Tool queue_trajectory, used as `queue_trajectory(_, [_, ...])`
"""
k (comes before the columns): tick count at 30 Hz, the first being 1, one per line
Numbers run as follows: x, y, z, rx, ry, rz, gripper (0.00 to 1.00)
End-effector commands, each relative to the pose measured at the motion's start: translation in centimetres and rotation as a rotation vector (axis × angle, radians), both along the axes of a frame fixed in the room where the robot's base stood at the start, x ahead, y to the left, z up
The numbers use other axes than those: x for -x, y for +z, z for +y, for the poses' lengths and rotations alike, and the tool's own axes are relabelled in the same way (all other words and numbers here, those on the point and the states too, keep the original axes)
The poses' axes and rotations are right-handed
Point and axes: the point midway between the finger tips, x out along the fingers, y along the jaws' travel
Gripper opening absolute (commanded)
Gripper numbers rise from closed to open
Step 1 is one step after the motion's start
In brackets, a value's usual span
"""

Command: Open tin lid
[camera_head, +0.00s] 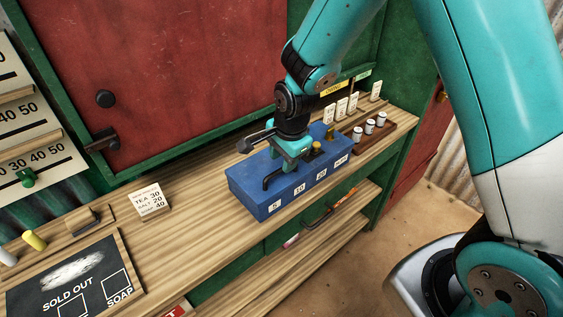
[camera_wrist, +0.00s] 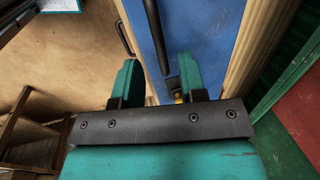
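The tin is a long blue box (camera_head: 262,203) on the wooden counter, with white number labels along its front. Its lid looks shut. A black bar handle (camera_head: 272,179) stands on the top near the left end; the bar also shows in the wrist view (camera_wrist: 154,35) over the blue top (camera_wrist: 182,30). My gripper (camera_head: 290,160) points down over the top, beside a brass knob (camera_head: 316,148). In the wrist view my gripper (camera_wrist: 158,75) is open, with the bar's near end between its fingers. I cannot tell whether they touch it.
Several white tags (camera_head: 341,108) and small jars (camera_head: 369,127) stand behind the tin to the right. A price block (camera_head: 149,202) and a chalkboard (camera_head: 75,280) lie to the left. A red shutter (camera_head: 170,70) rises behind.

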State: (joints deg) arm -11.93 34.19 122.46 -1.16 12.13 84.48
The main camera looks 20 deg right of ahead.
Motion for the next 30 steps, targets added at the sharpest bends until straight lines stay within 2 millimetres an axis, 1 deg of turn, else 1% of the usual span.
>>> queue_trajectory(1, [-0.1,-0.7,0.0,0.001,0.000,0.004,0.38])
queue_trajectory(3, [-0.3,-1.6,0.1,0.001,0.000,0.003,0.38])
queue_trajectory(6, [-0.5,-2.4,0.2,0.000,0.001,0.001,0.38])
queue_trajectory(10, [-0.6,-3.0,0.2,0.000,0.001,0.000,0.38])
queue_trajectory(17, [-0.6,-3.0,0.2,0.000,0.001,0.000,0.38])
queue_trajectory(20, [-0.6,-3.0,0.2,0.000,0.001,0.000,0.17])
queue_trajectory(21, [-0.6,-3.0,0.2,0.000,0.001,0.000,0.08])
queue_trajectory(22, [-0.6,-3.0,0.2,0.000,0.001,0.000,0.01])
queue_trajectory(23, [-0.6,-3.0,0.2,0.000,0.001,0.000,0.00])
queue_trajectory(30, [-0.6,-2.9,0.0,0.001,-0.002,0.004,0.00])
